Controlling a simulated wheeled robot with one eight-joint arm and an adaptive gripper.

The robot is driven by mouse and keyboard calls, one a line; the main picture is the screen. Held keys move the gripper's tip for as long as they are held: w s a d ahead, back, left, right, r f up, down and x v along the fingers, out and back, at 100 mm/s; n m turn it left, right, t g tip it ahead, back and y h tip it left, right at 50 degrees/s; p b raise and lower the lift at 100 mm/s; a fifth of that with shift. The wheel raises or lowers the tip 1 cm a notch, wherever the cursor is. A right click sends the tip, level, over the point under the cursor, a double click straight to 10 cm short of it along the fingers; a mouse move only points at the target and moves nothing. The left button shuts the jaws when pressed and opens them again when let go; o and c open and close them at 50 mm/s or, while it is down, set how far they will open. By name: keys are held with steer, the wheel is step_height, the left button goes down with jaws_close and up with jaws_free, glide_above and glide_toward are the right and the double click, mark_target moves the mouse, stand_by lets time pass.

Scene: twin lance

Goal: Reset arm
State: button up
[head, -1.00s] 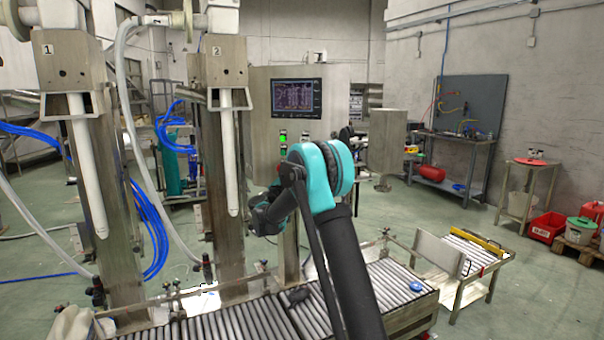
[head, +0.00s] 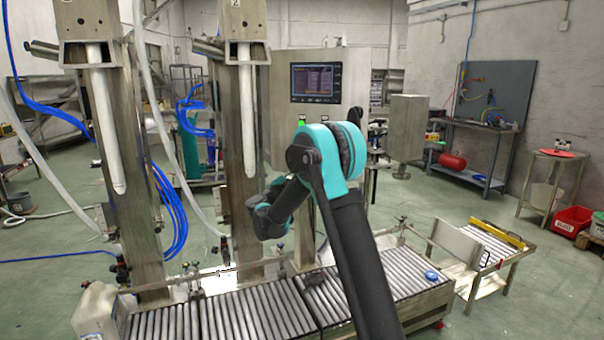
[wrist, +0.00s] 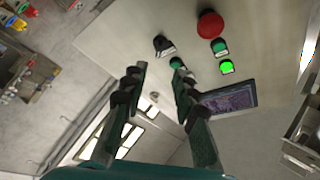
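My arm, black with teal joints, rises from the bottom of the head view and bends at an elbow in front of the control panel (head: 330,75). My gripper's fingers are hidden behind the arm in the head view. In the wrist view my gripper (wrist: 160,72) is open, its two dark fingers apart with nothing between them. Beyond the fingertips is the panel face with a red mushroom button (wrist: 210,24), a black knob (wrist: 163,45), green buttons, one of them lit (wrist: 227,67), and a screen (wrist: 230,97). The fingers appear clear of the buttons.
A roller conveyor (head: 255,312) runs below my arm, with a blue object (head: 431,276) on it. Two steel columns with white lances (head: 104,130) stand at left. A white jug (head: 97,312) is at lower left.

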step_height(320, 180, up, 6)
steer(key=s+n+t+y, duration=0.2)
steer(key=n+t+y, duration=0.3)
steer(key=n+y, duration=0.25)
steer(key=s+a+f+n+g+y, duration=0.2)
steer(key=s+a+f+n+y, duration=0.1)
steer(key=s+n+y, duration=0.5)
steer(key=s+d+f+g, duration=0.4)
steer(key=s+f, duration=0.5)
steer(key=s, duration=0.3)
steer(key=s+d+f+n+g+h, duration=0.1)
steer(key=s+d+f+g, duration=0.4)
steer(key=s+f, duration=0.5)
steer(key=s+d+f+n+g, duration=0.1)
steer(key=s+d+f+g, duration=0.4)
steer(key=s+f, duration=0.5)
steer(key=s, duration=0.5)
steer(key=shift+s+d+f+g, duration=0.15)
steer(key=shift+s+d+g, duration=0.15)
steer(key=shift+g, duration=0.1)
steer(key=shift+a+h, duration=0.15)
steer(key=shift+h, duration=0.1)
